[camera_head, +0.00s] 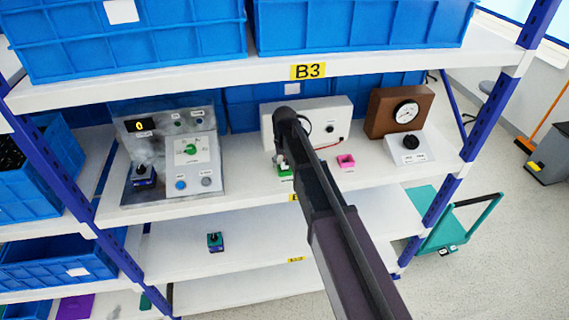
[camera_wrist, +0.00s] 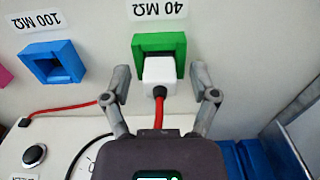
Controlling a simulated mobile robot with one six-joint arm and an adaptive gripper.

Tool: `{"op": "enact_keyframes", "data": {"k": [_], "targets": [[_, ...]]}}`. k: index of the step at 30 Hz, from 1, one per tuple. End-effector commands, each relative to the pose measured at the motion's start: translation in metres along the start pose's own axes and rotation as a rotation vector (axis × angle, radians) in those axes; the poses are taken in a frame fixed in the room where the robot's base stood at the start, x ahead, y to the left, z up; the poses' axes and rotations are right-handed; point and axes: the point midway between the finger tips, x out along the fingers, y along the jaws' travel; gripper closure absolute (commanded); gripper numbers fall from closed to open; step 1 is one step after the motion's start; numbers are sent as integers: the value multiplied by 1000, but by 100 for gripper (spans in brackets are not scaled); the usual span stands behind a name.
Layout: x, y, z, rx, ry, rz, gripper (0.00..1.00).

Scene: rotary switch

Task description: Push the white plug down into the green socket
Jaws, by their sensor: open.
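The green socket (camera_wrist: 142,42) is at the top centre of the wrist view, by the label "40 MΩ". The white plug (camera_wrist: 160,74) overlaps the socket's near side, with a red cable (camera_wrist: 158,112) running from it towards my gripper. How deep the plug sits cannot be told. My gripper (camera_wrist: 161,74) is open, with one finger on each side of the plug and a gap on both sides. In the head view, the green socket (camera_head: 286,174) shows only partly on the middle shelf, beside my arm. My arm hides most of the plug there.
A blue socket (camera_wrist: 52,63) labelled "100 MΩ" is left of the green one. A pink socket (camera_head: 346,161) is to the right in the head view. A white box (camera_head: 333,112) stands behind. A brown gauge unit (camera_head: 385,110) and a grey panel (camera_head: 150,175) flank the area.

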Motion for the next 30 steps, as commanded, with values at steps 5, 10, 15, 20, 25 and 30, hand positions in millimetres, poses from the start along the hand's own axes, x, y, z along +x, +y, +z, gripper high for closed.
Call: {"op": "enact_keyframes", "data": {"k": [5, 10, 15, 20, 25, 30], "targets": [[-3, 0, 0, 0, 0, 0, 24], [-11, 0, 0, 0, 0, 0, 24], [-23, 0, 0, 0, 0, 0, 24], [-36, 0, 0, 0, 0, 0, 24], [-50, 0, 0, 0, 0, 0, 24], [-64, 0, 0, 0, 0, 0, 24]]}}
